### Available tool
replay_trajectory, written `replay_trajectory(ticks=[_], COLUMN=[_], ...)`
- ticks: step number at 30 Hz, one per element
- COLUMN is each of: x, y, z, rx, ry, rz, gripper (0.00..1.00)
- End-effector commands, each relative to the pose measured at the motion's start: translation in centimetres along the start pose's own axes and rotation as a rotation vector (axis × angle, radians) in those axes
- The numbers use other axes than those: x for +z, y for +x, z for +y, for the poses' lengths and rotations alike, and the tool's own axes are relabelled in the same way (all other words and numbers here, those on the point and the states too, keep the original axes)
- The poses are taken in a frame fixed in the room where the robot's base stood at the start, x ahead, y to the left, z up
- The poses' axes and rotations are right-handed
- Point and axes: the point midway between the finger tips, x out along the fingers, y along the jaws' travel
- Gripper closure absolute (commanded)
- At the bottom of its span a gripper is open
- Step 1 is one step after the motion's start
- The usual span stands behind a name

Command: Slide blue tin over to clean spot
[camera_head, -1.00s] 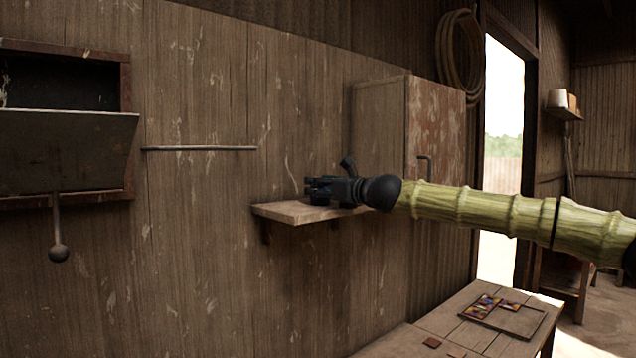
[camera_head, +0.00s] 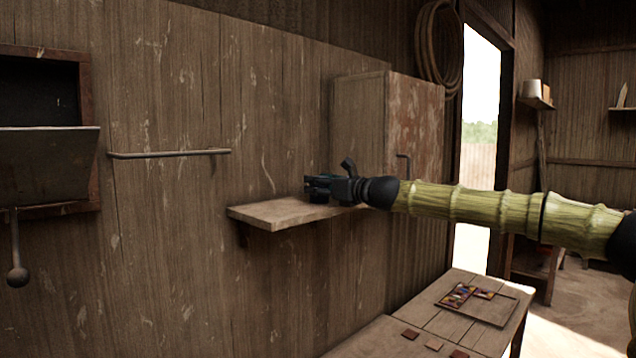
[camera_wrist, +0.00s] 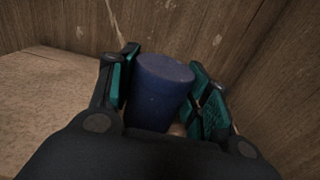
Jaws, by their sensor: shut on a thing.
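The blue tin (camera_wrist: 160,85) stands between the two teal-padded fingers of my gripper (camera_wrist: 165,95) in the wrist view, and the gripper is shut on it. In the head view my gripper (camera_head: 318,188) is over the small wooden wall shelf (camera_head: 270,214), towards its right part. The tin cannot be made out there, as the gripper hides it. In the wrist view the bare shelf top (camera_wrist: 45,105) lies to the left of the tin, with wooden walls behind and to the right.
A tall cabinet (camera_head: 415,125) stands just right of the shelf. A metal rail (camera_head: 170,153) and an open hatch (camera_head: 45,165) are on the wall at left. Below, a wooden table (camera_head: 450,318) holds a tray (camera_head: 490,310) with coloured tiles and several loose tiles.

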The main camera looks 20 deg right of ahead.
Motion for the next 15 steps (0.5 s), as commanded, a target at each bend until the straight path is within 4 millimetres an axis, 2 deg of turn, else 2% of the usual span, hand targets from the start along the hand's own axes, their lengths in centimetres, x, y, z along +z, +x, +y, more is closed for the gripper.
replay_trajectory(ticks=[10,11,14,15], x=[-0.09,-0.09,-0.08,-0.08], y=[-0.01,-0.01,-0.01,-0.01], z=[-0.10,-0.10,-0.09,-0.08], rx=[0.000,0.000,0.000,0.000], ry=[0.000,0.000,0.000,0.000], rz=[0.001,0.001,0.001,0.001], gripper=[0.82,0.48,0.30,0.26])
